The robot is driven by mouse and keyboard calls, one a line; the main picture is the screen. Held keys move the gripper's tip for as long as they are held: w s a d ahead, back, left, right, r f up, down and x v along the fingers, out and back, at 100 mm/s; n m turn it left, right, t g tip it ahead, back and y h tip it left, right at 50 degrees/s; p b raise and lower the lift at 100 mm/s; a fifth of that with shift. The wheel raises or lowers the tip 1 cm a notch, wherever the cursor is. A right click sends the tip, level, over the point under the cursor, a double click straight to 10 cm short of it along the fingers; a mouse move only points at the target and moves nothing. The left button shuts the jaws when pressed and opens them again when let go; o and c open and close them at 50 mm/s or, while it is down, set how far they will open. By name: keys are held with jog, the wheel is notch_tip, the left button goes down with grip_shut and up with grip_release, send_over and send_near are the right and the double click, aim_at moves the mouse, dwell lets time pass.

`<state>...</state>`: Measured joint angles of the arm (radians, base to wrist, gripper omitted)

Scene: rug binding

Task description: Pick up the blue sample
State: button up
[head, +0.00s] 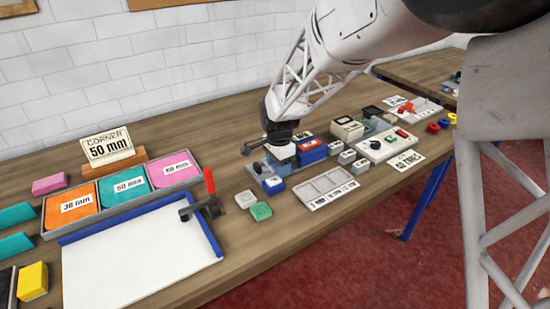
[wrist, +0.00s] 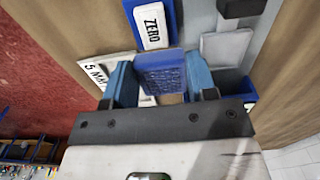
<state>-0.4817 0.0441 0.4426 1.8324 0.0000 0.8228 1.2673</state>
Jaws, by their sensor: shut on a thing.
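The blue sample (wrist: 163,70) is a small dark-blue block with a textured face, seen in the wrist view. My gripper (wrist: 160,80) is shut on it, with one light-blue finger along each side. In the head view my gripper (head: 280,150) is low over the middle of the bench, at a grey and blue fixture. I cannot make out the sample there. Whether it still touches what is beneath it cannot be told.
A blue block with a white ZERO label (wrist: 153,25) is close to the sample. The bench front (head: 300,240) is clear.

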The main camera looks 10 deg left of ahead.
jog(key=shift+s+d+r, duration=0.1)
jog(key=shift+s+d, duration=0.45)
jog(key=shift+s, duration=0.55)
jog(key=shift+s+d+r, duration=0.15)
jog(key=shift+s+d, duration=0.4)
jog(key=shift+s, duration=0.55)
jog(key=shift+s+d+r, duration=0.1)
jog(key=shift+s+d, duration=0.45)
jog(key=shift+s, duration=0.55)
